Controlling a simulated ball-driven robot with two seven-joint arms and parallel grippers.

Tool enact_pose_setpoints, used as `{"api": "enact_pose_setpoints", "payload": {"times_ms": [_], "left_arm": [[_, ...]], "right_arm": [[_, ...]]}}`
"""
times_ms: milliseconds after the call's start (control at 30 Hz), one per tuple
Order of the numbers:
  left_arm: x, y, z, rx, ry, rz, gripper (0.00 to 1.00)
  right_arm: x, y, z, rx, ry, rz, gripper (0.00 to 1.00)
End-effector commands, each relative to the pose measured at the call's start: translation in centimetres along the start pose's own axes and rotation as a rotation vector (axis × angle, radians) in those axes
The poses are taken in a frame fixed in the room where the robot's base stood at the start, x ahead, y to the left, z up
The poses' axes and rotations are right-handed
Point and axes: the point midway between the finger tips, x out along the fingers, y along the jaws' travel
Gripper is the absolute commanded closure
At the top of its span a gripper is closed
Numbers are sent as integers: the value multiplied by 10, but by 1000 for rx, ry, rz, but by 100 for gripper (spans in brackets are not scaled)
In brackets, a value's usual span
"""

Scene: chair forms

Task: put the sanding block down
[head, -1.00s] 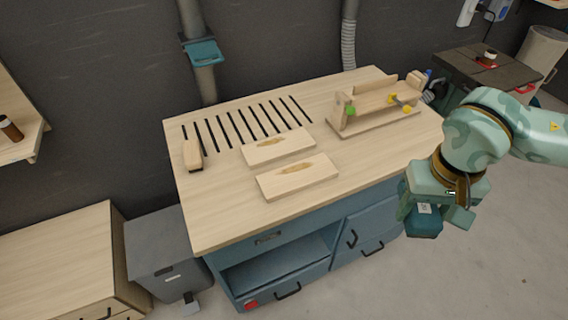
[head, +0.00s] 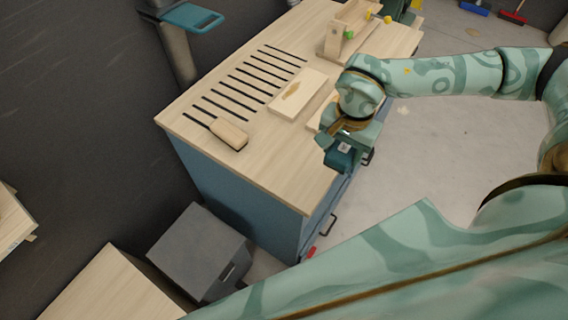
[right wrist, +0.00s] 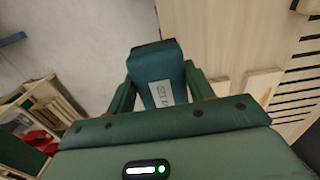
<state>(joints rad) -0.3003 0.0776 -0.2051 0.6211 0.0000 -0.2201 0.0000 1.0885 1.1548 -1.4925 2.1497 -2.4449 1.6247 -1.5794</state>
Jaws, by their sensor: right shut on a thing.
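The sanding block (head: 338,160) is a dark teal block with a white label. My right gripper (head: 350,148) is shut on it. In the head view it is above the near edge of the workbench, in front of the wooden boards. In the right wrist view the sanding block (right wrist: 160,72) sits between the two fingers, label showing, with bare floor to the left and the bench top to the right. The workbench (head: 285,160) has a pale wood top. My left gripper is out of view.
A wooden block with a dark underside (head: 229,132) lies by the black slots (head: 240,85). One pale board (head: 297,94) lies beyond; another is partly hidden by my right gripper. A wooden jig (head: 345,35) stands at the far end. The bench's near left corner is clear.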

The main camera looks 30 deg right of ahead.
Motion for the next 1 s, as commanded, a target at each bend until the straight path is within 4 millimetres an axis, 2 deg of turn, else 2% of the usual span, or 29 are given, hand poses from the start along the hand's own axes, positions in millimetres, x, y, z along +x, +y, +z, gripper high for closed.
{"api": "enact_pose_setpoints", "payload": {"times_ms": [167, 433, 600, 767, 900, 1000], "left_arm": [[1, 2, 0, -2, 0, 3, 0], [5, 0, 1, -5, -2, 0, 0], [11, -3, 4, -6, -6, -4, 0], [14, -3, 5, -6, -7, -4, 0], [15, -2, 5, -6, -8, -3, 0], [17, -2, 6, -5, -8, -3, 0]], "right_arm": [[14, -25, 5, 21, 1, -1, 66], [41, -85, 17, 21, 1, -1, 66], [72, -109, 22, 20, 0, 2, 66], [89, -124, 24, 21, 1, 0, 66], [97, -130, 25, 20, 1, 0, 66], [112, -133, 26, 22, 0, 4, 66]]}}
